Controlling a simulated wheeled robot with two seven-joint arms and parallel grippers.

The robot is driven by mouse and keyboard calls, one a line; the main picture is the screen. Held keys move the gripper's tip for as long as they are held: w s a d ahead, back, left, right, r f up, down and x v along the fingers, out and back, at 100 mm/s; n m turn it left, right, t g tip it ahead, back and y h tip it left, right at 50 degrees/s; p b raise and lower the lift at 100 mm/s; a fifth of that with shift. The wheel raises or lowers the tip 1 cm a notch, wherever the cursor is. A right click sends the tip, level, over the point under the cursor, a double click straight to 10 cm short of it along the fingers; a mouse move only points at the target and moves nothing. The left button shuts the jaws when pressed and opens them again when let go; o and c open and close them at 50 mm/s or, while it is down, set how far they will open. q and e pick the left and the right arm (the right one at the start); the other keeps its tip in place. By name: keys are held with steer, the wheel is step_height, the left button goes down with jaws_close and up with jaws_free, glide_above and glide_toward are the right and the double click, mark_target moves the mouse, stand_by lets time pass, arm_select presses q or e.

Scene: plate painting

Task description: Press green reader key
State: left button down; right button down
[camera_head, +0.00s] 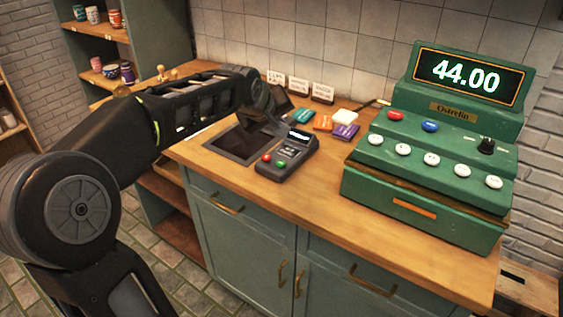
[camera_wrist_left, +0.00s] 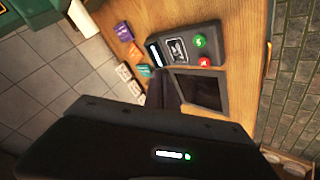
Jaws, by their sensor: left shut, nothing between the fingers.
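A dark card reader (camera_head: 296,150) with a small lit screen lies on the wooden counter. Its green key (camera_head: 281,164) and red key (camera_head: 267,157) are on its near end. In the left wrist view, the reader (camera_wrist_left: 182,56) shows the green key (camera_wrist_left: 200,41) and red key (camera_wrist_left: 205,62) uncovered. My left gripper (camera_head: 282,129) is shut and empty, by the reader's far left, screen end. In the left wrist view its dark fingers (camera_wrist_left: 165,87) reach toward the reader's screen end, away from the green key; contact is not clear. My right gripper is not in view.
A green cash register (camera_head: 430,140) reading 44.00 stands right of the reader. A dark flat panel (camera_head: 240,145) is left of it. The counter front (camera_head: 330,195) is clear.

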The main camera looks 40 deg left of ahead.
arm_select(q)
steer(key=b, duration=0.5)
glide_above(279, 165)
step_height(279, 165, down, 8)
steer(key=shift+r, duration=0.25)
steer(key=shift+f+b, duration=0.6)
steer(key=shift+f, duration=0.05)
steer(key=shift+f, duration=0.1)
stand_by(1.1)
steer(key=shift+f+b, duration=0.3)
steer(key=shift+b, duration=0.2)
steer(key=shift+f+b, duration=0.45)
stand_by(0.4)
steer(key=shift+r, duration=0.15)
stand_by(0.3)
steer(key=shift+r+p, duration=0.55)
steer(key=shift+r, duration=0.2)
